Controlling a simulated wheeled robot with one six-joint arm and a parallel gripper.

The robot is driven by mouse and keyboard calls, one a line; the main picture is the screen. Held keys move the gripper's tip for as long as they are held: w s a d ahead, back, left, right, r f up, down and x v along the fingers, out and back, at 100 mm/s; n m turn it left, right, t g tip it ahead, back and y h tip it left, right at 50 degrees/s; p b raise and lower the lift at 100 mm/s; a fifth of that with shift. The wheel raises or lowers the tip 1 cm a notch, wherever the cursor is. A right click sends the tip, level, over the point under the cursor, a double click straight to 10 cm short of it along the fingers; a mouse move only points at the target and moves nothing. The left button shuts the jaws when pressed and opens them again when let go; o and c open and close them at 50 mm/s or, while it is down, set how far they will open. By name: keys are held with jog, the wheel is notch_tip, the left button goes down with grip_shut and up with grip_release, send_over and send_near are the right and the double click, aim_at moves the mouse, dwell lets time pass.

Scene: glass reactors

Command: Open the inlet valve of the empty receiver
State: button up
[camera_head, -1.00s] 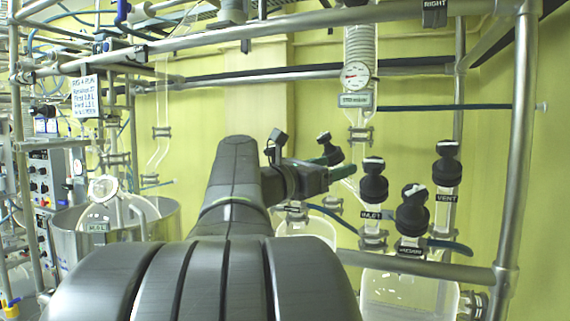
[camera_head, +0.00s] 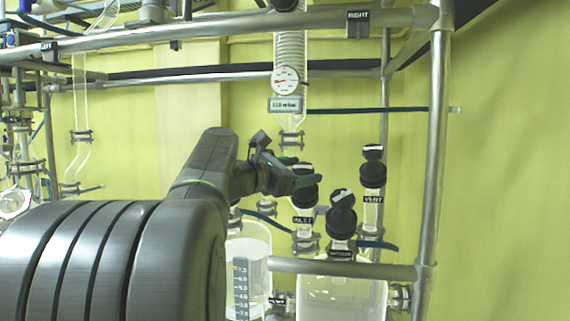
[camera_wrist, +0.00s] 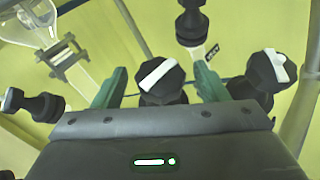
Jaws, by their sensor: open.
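My gripper (camera_head: 290,172) is open at the INLET valve of the right receiver in the head view. Its green fingers (camera_wrist: 160,86) lie on either side of a black knob with a white bar (camera_wrist: 162,78) in the wrist view, and I see no clear grip on it. In the head view the inlet knob (camera_head: 304,187) is partly covered by the fingers, with the INLET label (camera_head: 303,219) below. The right glass receiver (camera_head: 340,298) stands underneath, cut off by the frame; whether it is empty I cannot tell.
The VACUUM knob (camera_head: 341,215) is close on the right, with the VENT knob (camera_head: 373,168) behind it. A left receiver (camera_head: 248,262) with a scale stands beside.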

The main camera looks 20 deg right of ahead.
aim_at(310, 168)
jog(key=shift+p+x, duration=0.3)
jog(key=shift+x, duration=1.4)
jog(key=c, duration=1)
jog(key=shift+n+t, duration=0.3)
